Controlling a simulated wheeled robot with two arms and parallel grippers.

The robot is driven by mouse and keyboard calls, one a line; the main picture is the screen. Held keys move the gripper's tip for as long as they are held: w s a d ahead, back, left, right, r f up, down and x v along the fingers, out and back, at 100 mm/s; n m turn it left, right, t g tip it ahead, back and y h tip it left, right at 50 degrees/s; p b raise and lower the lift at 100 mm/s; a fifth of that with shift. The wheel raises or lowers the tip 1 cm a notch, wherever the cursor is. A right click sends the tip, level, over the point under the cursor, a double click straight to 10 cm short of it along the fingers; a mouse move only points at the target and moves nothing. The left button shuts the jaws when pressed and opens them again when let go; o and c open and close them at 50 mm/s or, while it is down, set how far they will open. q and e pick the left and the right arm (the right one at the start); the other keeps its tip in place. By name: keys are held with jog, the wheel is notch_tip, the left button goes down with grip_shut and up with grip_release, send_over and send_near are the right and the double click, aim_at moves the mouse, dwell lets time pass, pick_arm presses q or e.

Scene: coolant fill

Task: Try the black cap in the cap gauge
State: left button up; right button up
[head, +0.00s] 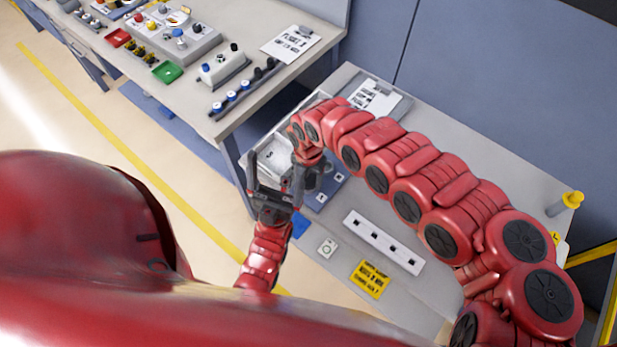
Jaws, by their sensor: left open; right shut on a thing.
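My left gripper (273,170) is open, its dark fingers spread and pointing up the picture, with nothing visible between them. My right arm arches in from the right, and my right gripper (312,181) is at its end, just right of the left one, pointing down over the near bench. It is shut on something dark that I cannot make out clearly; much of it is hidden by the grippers. I cannot tell for sure which fixture is the cap gauge. A grey block with black and blue knobs (223,66) stands on the far bench.
The near bench (440,290) holds a white strip with dark square holes (383,242), a small white plate (327,247), a yellow label (370,279) and a clipboard (378,98). The far bench has a red tray (118,38), a green tray (168,72) and a paper sign (291,44).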

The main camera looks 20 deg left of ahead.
aim_at(309, 177)
jog(key=shift+f+b, duration=1.1)
jog(key=shift+f, duration=0.15)
jog(key=o, duration=1.4)
jog(key=shift+r, duration=0.1)
jog(key=shift+w+r, duration=0.1)
jog(key=shift+r, duration=0.2)
notch_tip(309, 177, up, 5)
jog(key=shift+w+r, duration=0.1)
notch_tip(309, 177, up, 12)
jog(key=p, duration=0.8)
jog(key=shift+s+f, duration=0.2)
jog(key=shift+s, duration=0.05)
